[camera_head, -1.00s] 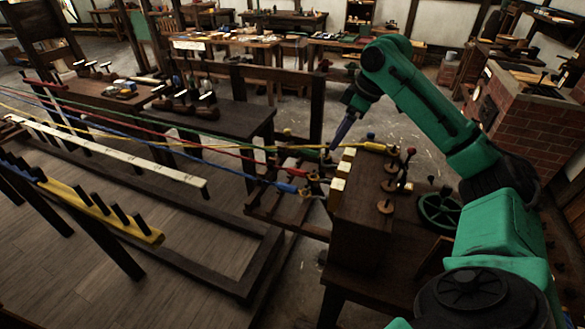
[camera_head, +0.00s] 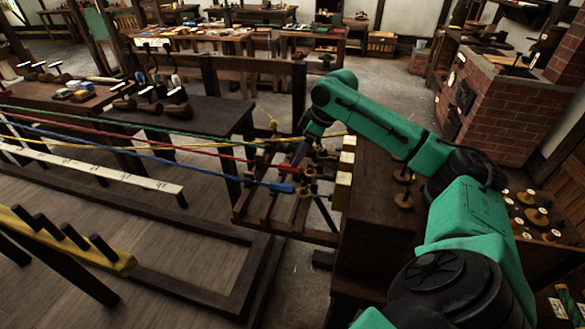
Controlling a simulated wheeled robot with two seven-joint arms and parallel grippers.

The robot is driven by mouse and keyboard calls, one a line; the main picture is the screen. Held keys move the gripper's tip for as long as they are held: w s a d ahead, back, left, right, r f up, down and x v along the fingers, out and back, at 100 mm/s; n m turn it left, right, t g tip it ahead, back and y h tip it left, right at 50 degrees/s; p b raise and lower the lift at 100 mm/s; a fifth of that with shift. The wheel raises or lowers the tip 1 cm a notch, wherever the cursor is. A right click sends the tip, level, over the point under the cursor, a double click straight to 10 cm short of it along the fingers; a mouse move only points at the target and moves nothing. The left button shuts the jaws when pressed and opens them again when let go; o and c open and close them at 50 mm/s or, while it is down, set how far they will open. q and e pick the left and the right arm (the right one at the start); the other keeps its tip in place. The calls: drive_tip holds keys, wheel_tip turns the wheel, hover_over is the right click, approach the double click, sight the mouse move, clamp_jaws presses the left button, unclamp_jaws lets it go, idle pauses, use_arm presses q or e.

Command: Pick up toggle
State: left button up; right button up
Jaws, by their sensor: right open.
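Several coloured ropes run in from the left to a wooden rope frame (camera_head: 270,205). The blue rope ends in a thick blue sleeve (camera_head: 282,188) beside small wooden fittings (camera_head: 306,189). A red sleeve (camera_head: 253,166) ends the red rope just behind it. I cannot tell which small piece there is the toggle. My right gripper (camera_head: 297,161) is open and points down at the rope ends, close above the blue sleeve. Its fingertips are small and dark, and I cannot tell whether they touch anything. My left gripper is out of view.
A dark wooden cabinet (camera_head: 372,215) with round wooden knobs stands right of the frame, partly under my right arm. A tray of several spools (camera_head: 537,216) lies at right. A brick forge (camera_head: 500,105) stands behind. A yellow pegged rail (camera_head: 65,240) is at left.

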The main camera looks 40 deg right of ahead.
drive_tip(key=p+x, duration=0.1)
drive_tip(key=x, duration=0.3)
drive_tip(key=shift+a+f, duration=0.15)
drive_tip(key=shift+f, duration=0.05)
drive_tip(key=shift+w+f, duration=0.15)
drive_tip(key=shift+f, duration=0.1)
clamp_jaws()
drive_tip(key=shift+r, duration=0.15)
wheel_tip(320, 180, up, 20)
drive_tip(key=shift+w, duration=0.15)
drive_tip(key=shift+p, duration=0.3)
